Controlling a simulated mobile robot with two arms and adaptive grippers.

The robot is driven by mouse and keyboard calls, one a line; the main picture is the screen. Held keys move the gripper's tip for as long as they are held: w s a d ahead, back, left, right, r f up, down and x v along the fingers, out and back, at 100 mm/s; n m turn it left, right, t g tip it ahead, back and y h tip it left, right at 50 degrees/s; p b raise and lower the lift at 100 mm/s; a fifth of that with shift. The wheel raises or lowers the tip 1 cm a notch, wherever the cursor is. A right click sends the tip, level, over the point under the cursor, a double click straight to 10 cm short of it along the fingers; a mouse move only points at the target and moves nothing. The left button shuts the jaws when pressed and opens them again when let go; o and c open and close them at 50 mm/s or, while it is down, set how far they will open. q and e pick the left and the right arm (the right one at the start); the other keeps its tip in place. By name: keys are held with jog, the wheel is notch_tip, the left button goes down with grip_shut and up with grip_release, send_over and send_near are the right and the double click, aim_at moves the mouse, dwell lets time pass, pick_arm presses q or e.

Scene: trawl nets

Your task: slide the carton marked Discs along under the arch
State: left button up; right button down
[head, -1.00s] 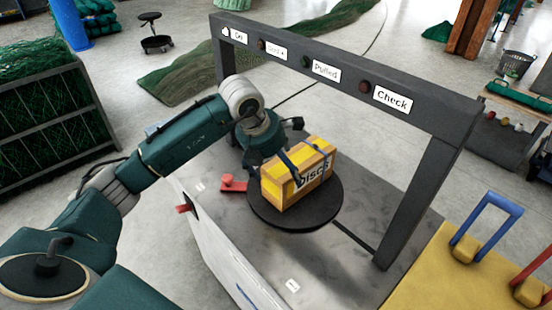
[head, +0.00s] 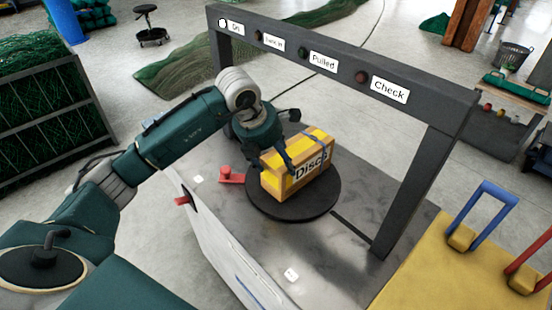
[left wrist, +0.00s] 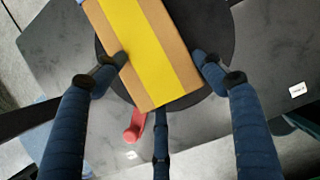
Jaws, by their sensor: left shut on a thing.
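The carton marked Discs (head: 312,168) is a yellow and tan box. My right gripper is not in view.
A red lever (head: 231,175) stands left of the turntable; it also shows in the left wrist view (left wrist: 135,128). A yellow surface (head: 430,270) with blue and red handles lies at the right.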

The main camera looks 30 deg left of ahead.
aim_at(291, 153)
pick_arm(q)
jog(key=shift+w+d+f, duration=0.1)
jog(key=shift+w+d, duration=0.2)
jog(key=shift+w, duration=0.35)
jog(key=shift+w+d+f, duration=0.1)
jog(key=shift+w+d, duration=0.2)
jog(key=shift+w, duration=0.4)
jog(key=shift+w+d, duration=0.3)
jog(key=shift+w, duration=0.35)
jog(key=o, duration=1.7)
jog(key=shift+w+f, duration=0.1)
jog(key=shift+w, duration=0.05)
jog(key=shift+o, duration=0.2)
jog(key=shift+w+f, duration=0.1)
jog(key=shift+w, duration=0.2)
jog(key=shift+s+r, duration=0.25)
jog(key=shift+r, duration=0.1)
jog(key=v, duration=1.1)
